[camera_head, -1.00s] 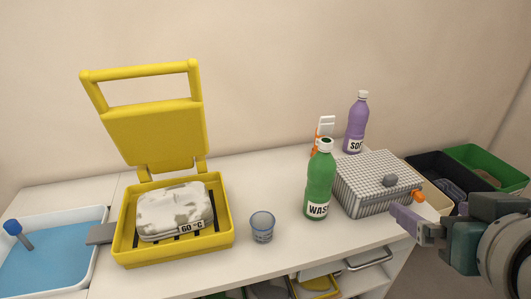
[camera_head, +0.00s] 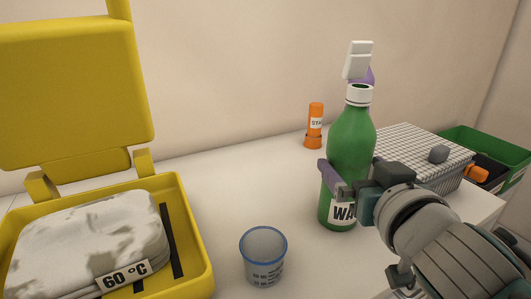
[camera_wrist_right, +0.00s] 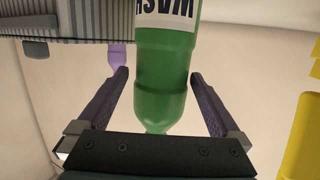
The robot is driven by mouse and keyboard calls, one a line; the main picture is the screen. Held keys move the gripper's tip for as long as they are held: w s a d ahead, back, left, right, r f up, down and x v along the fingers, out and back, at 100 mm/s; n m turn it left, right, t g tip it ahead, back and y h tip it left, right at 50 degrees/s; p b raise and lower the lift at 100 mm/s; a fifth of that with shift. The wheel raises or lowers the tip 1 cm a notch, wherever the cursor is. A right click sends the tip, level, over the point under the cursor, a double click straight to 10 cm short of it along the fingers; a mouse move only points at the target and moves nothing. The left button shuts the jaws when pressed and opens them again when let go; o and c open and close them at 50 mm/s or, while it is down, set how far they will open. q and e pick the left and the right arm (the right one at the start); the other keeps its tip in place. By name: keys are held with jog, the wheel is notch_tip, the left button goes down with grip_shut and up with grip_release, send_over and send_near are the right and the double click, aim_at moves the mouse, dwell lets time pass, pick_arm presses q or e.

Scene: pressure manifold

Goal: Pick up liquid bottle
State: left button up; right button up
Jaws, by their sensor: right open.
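The green liquid bottle (camera_head: 351,140) with a white cap and a label starting "WA" stands upright on the white table in the head view. My right gripper (camera_head: 335,180) is at the bottle's lower half, coming in from the right and partly covering its label. In the right wrist view, the open fingers of that gripper (camera_wrist_right: 157,88) lie on either side of the green bottle (camera_wrist_right: 164,75), with a visible gap on each side. My left gripper is in neither view.
A blue-rimmed measuring cup (camera_head: 263,256) stands left of the bottle. A yellow open press (camera_head: 190,245) holds a stained cloth bundle (camera_head: 85,245). An orange stain bottle (camera_head: 314,125) is behind. A checkered basket (camera_head: 420,150) and green bin (camera_head: 490,150) are at right. A purple bottle (camera_wrist_right: 118,54) shows in the wrist view.

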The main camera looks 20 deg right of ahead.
jog(key=b+x, duration=0.1)
jog(key=x, duration=0.5)
jog(key=shift+a, duration=0.1)
jog(key=shift+c, duration=0.2)
grip_shut()
dwell(0.5)
jog(key=shift+r, duration=0.1)
